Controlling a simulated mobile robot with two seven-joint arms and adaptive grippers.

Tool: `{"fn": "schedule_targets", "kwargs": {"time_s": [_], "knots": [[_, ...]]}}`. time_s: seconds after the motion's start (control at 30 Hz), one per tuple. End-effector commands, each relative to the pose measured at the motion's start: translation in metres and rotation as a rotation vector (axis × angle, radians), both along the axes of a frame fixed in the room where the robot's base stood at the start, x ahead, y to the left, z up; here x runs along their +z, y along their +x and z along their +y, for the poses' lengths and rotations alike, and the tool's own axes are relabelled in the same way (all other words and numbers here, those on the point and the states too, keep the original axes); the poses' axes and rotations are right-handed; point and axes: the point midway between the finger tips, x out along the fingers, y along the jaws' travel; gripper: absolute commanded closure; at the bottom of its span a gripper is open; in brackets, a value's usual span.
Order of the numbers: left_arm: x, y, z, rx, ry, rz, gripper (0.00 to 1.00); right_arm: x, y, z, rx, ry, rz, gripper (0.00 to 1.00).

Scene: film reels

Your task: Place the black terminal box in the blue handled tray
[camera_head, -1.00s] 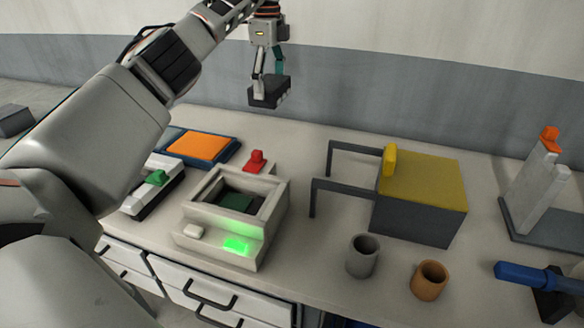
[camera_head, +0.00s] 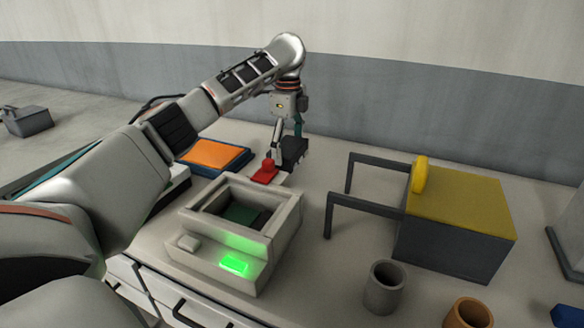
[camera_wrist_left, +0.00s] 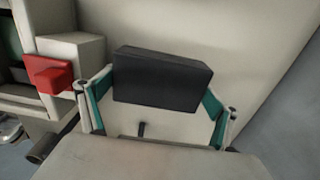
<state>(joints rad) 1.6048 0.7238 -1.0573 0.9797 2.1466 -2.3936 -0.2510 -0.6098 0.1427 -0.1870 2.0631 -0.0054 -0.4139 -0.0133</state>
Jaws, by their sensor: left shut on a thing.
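My left gripper (camera_head: 290,150) is shut on the black terminal box (camera_head: 296,153). In the head view it holds the box just behind the red knob, low over the back of the counter; I cannot tell whether the box touches the counter. In the left wrist view the black box (camera_wrist_left: 163,78) sits between the teal-lined fingers, its broad dark face toward the camera. I cannot make out a blue handled tray for certain. A blue piece (camera_head: 566,315) is cut off at the lower right edge. My right gripper is not in view.
A pale device (camera_head: 285,236) with an open top and green light stands in front of the gripper. An orange pad in a blue frame (camera_head: 243,168) lies left. A yellow-topped box (camera_head: 461,206) with dark bars stands right, with grey (camera_head: 384,288) and brown (camera_head: 468,313) cups before it.

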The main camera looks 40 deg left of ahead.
Motion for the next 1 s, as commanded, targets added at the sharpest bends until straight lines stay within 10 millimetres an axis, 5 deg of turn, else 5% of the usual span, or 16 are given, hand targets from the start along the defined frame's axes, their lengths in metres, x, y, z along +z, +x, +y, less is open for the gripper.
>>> {"fn": "schedule_targets", "kwargs": {"time_s": [0.23, 0.5, 0.9, 0.93, 1.0], "knots": [[-0.012, 0.001, 0.000, 0.000, -0.001, -0.004, 0.51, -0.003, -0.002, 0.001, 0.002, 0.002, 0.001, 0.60], [-0.051, 0.000, 0.000, 0.000, 0.000, 0.002, 0.51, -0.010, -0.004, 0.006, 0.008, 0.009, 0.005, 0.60], [-0.048, 0.000, 0.000, 0.001, -0.002, -0.007, 0.56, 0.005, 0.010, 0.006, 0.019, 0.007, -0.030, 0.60], [-0.049, 0.000, 0.000, 0.001, -0.001, -0.004, 0.03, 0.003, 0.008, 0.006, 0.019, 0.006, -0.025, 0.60], [-0.050, 0.000, 0.000, 0.001, -0.001, -0.004, 0.00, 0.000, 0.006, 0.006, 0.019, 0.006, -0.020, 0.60]]}}
